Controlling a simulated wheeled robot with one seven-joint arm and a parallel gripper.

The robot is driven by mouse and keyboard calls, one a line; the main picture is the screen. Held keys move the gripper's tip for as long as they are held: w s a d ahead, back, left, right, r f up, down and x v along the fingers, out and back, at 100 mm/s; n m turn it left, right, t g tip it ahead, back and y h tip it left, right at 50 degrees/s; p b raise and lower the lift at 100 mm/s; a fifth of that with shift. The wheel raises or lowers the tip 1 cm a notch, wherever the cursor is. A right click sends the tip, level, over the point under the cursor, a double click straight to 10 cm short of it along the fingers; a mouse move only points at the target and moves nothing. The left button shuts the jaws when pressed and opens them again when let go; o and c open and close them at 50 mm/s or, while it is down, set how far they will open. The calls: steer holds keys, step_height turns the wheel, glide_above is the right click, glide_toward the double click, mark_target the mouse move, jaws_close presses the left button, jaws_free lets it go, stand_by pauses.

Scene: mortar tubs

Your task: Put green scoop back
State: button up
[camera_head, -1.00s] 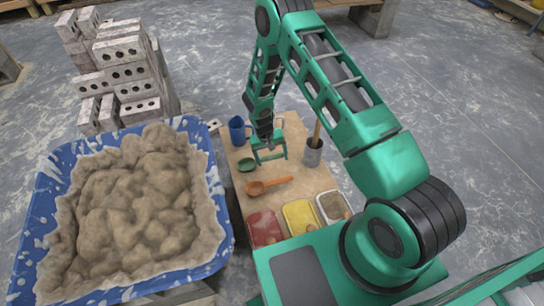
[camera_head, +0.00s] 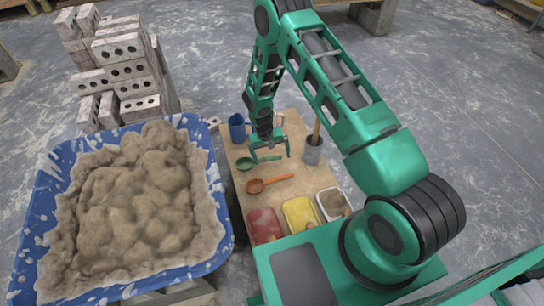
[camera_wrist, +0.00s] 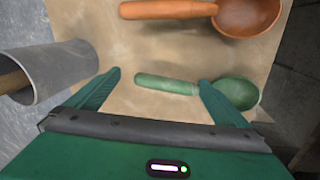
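The green scoop (camera_head: 245,163) lies on the tan board (camera_head: 297,186), bowl to the left and handle to the right in the head view. My gripper (camera_head: 270,160) is open just over its handle. In the wrist view, my gripper (camera_wrist: 158,80) has its two fingers wide apart. The green scoop's handle (camera_wrist: 165,85) shows between and beyond them, and its bowl (camera_wrist: 238,93) lies beyond the right finger, partly covered by it. I cannot tell the exact height between fingers and handle.
An orange scoop (camera_head: 256,186) lies nearby. A grey cylinder (camera_head: 312,152) holds a wooden stick; a blue mug (camera_head: 237,128) stands at the back. Red (camera_head: 264,226), yellow (camera_head: 300,214) and white (camera_head: 333,204) tubs line the front. A blue mortar trough (camera_head: 222,215) is left.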

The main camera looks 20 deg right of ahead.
steer(key=shift+r, duration=0.1)
steer(key=shift+w+a+r, duration=0.1)
steer(key=shift+a+r, duration=0.15)
steer(key=shift+r, duration=1)
steer(key=shift+a+r, duration=0.25)
steer(key=shift+r, duration=1.05)
steer(key=shift+w+a+r, duration=0.1)
steer(key=shift+a+r, duration=0.15)
steer(key=shift+r, duration=1)
steer(key=s+d+r+m, duration=0.1)
steer(key=s+d+r, duration=0.3)
steer(key=r, duration=0.6)
steer(key=s+d+r, duration=0.3)
steer(key=d+r, duration=0.4)
steer(key=r, duration=0.2)
steer(key=s+d+r+m, duration=0.1)
steer(key=s+d+r, duration=0.3)
steer(key=r, duration=0.6)
steer(key=s+d+r+m, duration=0.1)
steer(key=s+r, duration=0.3)
steer(key=s, duration=0.5)
steer(key=s+d+r+y, duration=0.1)
steer(key=s+r, duration=0.3)
steer(key=s, duration=0.5)
steer(key=s+d+r+m+y, duration=0.1)
steer(key=s+r, duration=0.3)
steer(key=s, duration=0.5)
steer(key=shift+d+r+m, duration=0.2)
steer(key=shift+d+m, duration=0.1)
steer(key=shift+d, duration=0.1)
